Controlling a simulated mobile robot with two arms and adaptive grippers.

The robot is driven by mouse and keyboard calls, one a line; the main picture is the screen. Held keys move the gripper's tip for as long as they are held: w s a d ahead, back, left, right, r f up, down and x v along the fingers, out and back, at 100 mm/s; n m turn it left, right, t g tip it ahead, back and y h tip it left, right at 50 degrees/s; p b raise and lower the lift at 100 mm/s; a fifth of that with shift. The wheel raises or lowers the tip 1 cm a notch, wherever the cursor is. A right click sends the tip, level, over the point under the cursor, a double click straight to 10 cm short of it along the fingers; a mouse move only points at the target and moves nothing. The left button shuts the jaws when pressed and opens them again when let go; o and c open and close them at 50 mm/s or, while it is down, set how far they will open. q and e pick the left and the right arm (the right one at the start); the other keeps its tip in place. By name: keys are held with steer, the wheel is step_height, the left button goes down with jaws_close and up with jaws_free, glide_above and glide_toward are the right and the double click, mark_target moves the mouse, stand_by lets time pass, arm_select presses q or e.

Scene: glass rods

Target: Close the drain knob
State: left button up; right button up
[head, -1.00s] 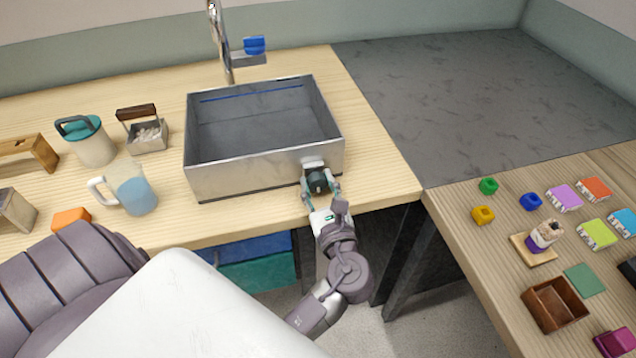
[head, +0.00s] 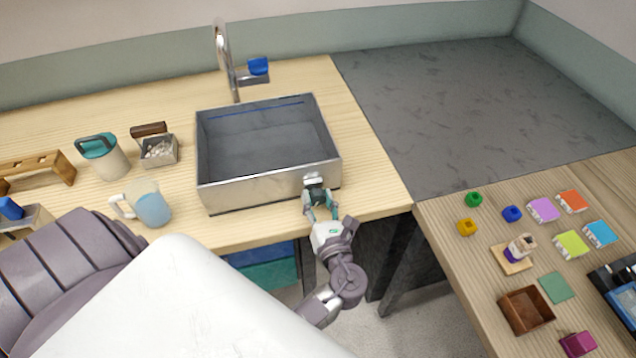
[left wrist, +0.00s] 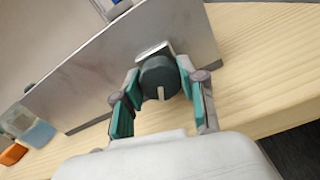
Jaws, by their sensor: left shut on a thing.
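The drain knob (left wrist: 160,76) is a dark round knob with a pale line. It sits on a small metal plate on the front wall of the metal sink (head: 250,190). In the left wrist view the pale line points roughly down the picture. In the head view the knob (head: 315,189) is small and partly covered by my fingers. My left gripper (head: 318,199) is in front of the sink wall, its teal fingers on both sides of the knob and shut on it; it also shows in the left wrist view (left wrist: 159,84). My right gripper is not in view.
A faucet (head: 223,55) with a blue-topped part stands behind the sink. A mug with blue contents (head: 152,207), a teal-lidded jug (head: 107,160) and a small box of pale pieces (head: 160,150) stand left. Coloured blocks and a brown box (head: 524,311) lie on the right table.

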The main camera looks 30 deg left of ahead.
arm_select(q)
steer(key=m+p, duration=0.2)
steer(key=p, duration=0.1)
steer(key=m+p, duration=0.6)
steer(key=p, duration=0.1)
steer(key=shift+r, duration=0.35)
steer(key=m+p, duration=0.2)
steer(key=m, duration=0.1)
steer(key=shift+f+m+p, duration=0.15)
steer(key=shift+m+p, duration=0.25)
steer(key=shift+f+m+p, duration=0.1)
steer(key=shift+m+p, duration=0.25)
steer(key=shift+m, duration=0.15)
steer(key=o, duration=1.2)
steer(key=shift+c, duration=0.2)
steer(key=shift+f, duration=0.1)
